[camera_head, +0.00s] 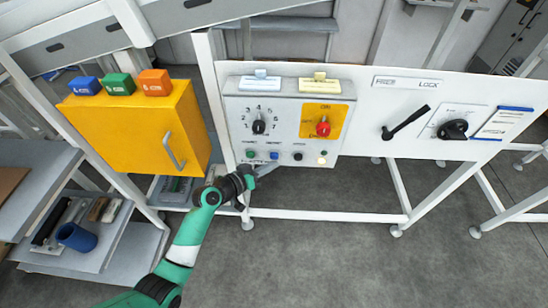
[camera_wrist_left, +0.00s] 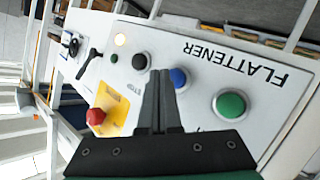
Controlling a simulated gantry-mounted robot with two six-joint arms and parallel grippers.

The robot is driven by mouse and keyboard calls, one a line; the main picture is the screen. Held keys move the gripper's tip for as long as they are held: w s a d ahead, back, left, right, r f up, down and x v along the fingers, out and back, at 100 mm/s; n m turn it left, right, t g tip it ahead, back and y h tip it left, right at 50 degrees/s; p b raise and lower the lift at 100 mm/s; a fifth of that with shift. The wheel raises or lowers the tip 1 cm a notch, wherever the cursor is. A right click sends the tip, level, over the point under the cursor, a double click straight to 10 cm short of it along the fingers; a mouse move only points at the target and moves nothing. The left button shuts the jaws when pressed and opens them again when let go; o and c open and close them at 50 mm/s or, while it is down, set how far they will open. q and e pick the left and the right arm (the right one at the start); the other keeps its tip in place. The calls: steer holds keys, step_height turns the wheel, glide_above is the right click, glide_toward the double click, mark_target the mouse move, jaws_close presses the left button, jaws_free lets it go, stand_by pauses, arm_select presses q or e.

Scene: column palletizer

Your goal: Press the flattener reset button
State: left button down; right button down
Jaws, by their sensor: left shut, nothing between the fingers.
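The flattener control panel (camera_head: 284,115) is a pale box on the white board, with a row of buttons along its bottom. In the left wrist view the panel (camera_wrist_left: 200,57) reads FLATTENER, upside down. Its row has a large green button (camera_wrist_left: 230,104), a blue button (camera_wrist_left: 179,77), a black button (camera_wrist_left: 139,61) and a glowing pale lamp (camera_wrist_left: 120,39). My right gripper is out of view.
A red knob on a yellow plate (camera_head: 341,121) and a black dial (camera_head: 259,126) sit above the buttons. A black lock lever (camera_head: 405,123) is to the right. A yellow cabinet (camera_head: 135,125) stands left. A shelf with a blue cup (camera_head: 77,237) is lower left.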

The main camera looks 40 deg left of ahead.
arm_select(q)
steer(key=shift+w, duration=0.1)
stand_by(0.6)
steer(key=shift+w+a+b, duration=0.25)
steer(key=shift+a+b, duration=0.05)
steer(key=shift+b, duration=0.05)
steer(key=shift+w+a+b, duration=0.35)
steer(key=shift+b, duration=0.15)
stand_by(0.5)
stand_by(0.4)
steer(key=shift+s+d+p, duration=0.65)
steer(key=shift+s+p, duration=0.05)
